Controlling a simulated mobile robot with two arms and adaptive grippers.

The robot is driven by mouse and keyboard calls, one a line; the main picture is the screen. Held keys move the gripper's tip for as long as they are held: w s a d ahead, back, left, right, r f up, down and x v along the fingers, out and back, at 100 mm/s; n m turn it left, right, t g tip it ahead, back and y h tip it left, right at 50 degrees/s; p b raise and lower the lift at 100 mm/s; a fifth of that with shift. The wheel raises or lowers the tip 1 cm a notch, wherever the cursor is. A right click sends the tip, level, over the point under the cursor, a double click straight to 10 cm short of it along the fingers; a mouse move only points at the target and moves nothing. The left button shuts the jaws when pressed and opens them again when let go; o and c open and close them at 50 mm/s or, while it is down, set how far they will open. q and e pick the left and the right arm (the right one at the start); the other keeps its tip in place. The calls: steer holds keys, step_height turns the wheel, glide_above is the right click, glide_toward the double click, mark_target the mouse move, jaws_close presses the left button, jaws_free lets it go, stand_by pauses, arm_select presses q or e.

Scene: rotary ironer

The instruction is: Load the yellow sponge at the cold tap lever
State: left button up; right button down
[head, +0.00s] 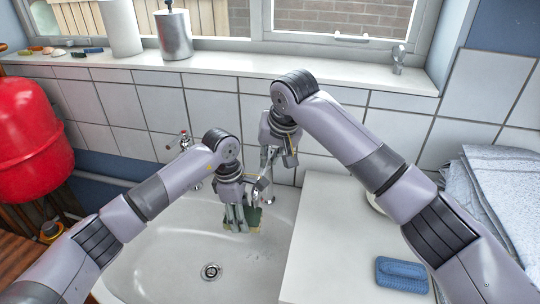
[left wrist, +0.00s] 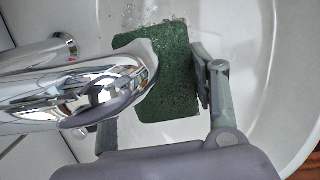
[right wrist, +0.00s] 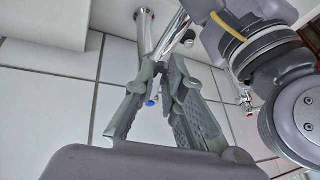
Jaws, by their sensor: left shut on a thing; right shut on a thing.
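The sponge (head: 257,219) shows its dark green face. My left gripper (head: 240,226) is shut on it, over the basin and under the cold tap's spout. In the left wrist view the green face (left wrist: 165,75) lies between the fingers, partly hidden by the chrome spout (left wrist: 95,88). Its yellow side is hidden. My right gripper (head: 277,163) is at the cold tap, above and right of my left gripper. In the right wrist view its fingers (right wrist: 158,72) are closed around the cold tap lever, with a blue mark (right wrist: 152,102) between them.
The white basin (head: 165,245) has a drain (head: 211,271). The hot tap (head: 185,141) stands left of my left wrist. A blue sponge (head: 402,273) lies on the white counter (head: 335,250), with folded towels (head: 500,190) at the right. A red tank (head: 32,135) is at the left.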

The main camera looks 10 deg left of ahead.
steer(key=shift+s+a+m+h, duration=0.2)
steer(key=shift+a+m+h, duration=0.1)
steer(key=shift+a+m, duration=0.5)
steer(key=shift+a+m+t+h, duration=0.3)
steer(key=shift+a+m, duration=0.1)
steer(key=shift+m, duration=0.6)
steer(key=c, duration=1.7)
jaws_free()
steer(key=shift+r, duration=0.1)
steer(key=v, duration=1.1)
steer(key=shift+s+d+r, duration=0.1)
steer(key=shift+s+r, duration=0.1)
steer(key=shift+r, duration=0.15)
